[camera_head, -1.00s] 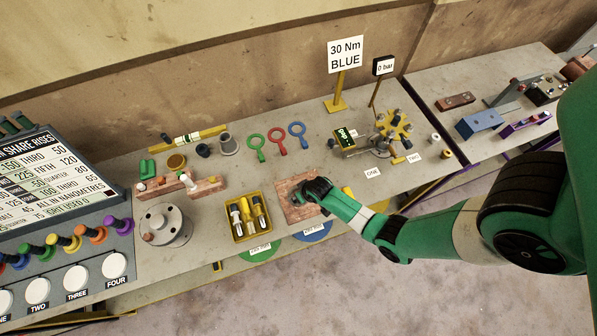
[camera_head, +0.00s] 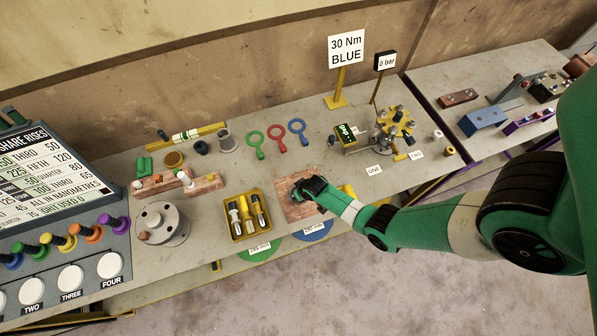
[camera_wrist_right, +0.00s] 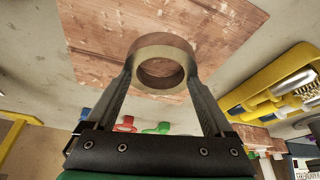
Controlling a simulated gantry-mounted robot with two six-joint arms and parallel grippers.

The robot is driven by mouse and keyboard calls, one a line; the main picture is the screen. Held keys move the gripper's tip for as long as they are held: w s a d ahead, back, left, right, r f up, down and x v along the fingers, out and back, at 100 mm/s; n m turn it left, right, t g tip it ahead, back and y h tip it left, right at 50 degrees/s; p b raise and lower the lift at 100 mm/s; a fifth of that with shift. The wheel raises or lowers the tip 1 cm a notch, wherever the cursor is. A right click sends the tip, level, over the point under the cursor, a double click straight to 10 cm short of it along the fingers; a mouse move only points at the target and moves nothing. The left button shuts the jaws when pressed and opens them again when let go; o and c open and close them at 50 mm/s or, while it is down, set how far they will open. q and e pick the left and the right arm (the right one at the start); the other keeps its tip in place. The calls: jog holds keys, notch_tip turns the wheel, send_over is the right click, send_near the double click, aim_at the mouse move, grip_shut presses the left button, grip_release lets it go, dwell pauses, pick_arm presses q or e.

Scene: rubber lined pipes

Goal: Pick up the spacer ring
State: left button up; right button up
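The spacer ring (camera_wrist_right: 162,50) is a short, wide metal-coloured ring with an open middle. In the right wrist view it sits between the fingertips of my right gripper (camera_wrist_right: 160,78), which meet its outer wall on both sides. Reddish-brown board shows through and around the ring; I cannot tell whether the ring touches it. In the head view my right gripper (camera_head: 304,190) is low over this board (camera_head: 294,209) on the bench, and the gripper hides the ring. My left gripper is not in view.
A yellow tray (camera_head: 229,235) with syringe-like items stands left of the board. Green, red and blue loop-handled tools (camera_head: 276,133) lie behind it. A yellow spoked fixture (camera_head: 395,122) stands to the right. Bare bench lies between the board and the loop tools.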

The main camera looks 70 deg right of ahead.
jog(key=c, duration=0.5)
jog(key=shift+c, duration=0.2)
jog(key=shift+r+p, duration=0.35)
jog(key=shift+r, duration=0.25)
jog(key=s+d+r+p, duration=0.3)
jog(key=s+r+p, duration=0.7)
jog(key=s, duration=0.3)
jog(key=shift+s+r, duration=0.4)
jog(key=shift+r, duration=0.5)
